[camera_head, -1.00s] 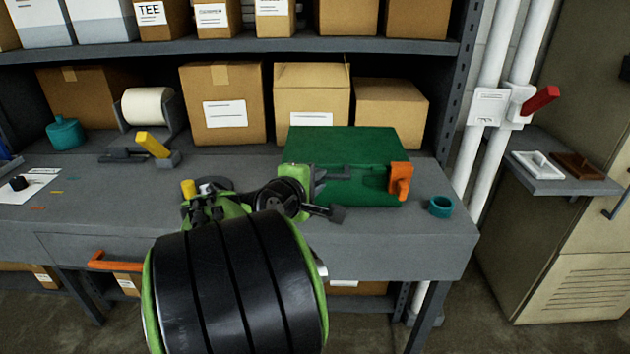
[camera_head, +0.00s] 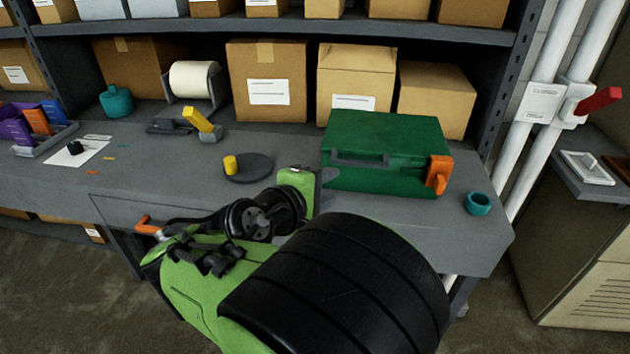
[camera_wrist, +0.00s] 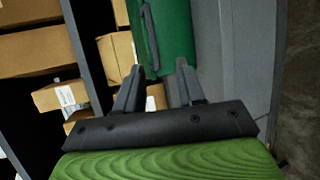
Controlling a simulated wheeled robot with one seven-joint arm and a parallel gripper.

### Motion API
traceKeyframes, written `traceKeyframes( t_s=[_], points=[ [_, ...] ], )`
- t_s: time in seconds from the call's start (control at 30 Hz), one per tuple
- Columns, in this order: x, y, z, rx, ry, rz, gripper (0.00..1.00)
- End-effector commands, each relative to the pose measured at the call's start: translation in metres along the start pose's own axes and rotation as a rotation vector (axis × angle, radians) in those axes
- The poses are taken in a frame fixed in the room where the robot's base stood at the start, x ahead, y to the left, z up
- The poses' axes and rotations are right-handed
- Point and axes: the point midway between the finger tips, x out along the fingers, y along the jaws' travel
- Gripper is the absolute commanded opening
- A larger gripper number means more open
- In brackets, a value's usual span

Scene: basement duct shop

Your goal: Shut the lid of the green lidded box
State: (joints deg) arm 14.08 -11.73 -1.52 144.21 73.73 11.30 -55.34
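The green lidded box (camera_head: 388,150) stands on the grey workbench. Its lid lies flat over the body, with no gap that I can make out. A dark handle (camera_head: 358,158) is on its front, and an orange latch (camera_head: 438,174) is at its front right corner. In the wrist view the green box (camera_wrist: 172,35) is just beyond the fingertips. My gripper (camera_wrist: 158,68) is open, with its two fingers apart and nothing held between them. In the head view my wrist is in front of the box's left end, and the fingers are hard to make out.
A teal ring (camera_head: 478,203) lies right of the box near the bench edge. A dark round plate with a yellow piece (camera_head: 231,165) lies to the left. Cardboard boxes (camera_head: 435,97) stand close behind. White pipes (camera_head: 548,100) with a red lever rise at the right.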

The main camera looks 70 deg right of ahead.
Motion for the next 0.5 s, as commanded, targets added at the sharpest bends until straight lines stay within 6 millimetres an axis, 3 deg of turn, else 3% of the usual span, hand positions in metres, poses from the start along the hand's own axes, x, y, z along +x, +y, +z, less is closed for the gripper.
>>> traceKeyframes(
  t_s=[0.1, 0.2, 0.5],
  points=[
    [-0.026, 0.002, -0.001, -0.003, 0.005, 0.002, 0.38],
    [-0.037, 0.001, -0.001, 0.000, 0.002, 0.002, 0.38],
    [-0.042, 0.000, 0.000, 0.002, -0.001, 0.001, 0.38]
  ],
)
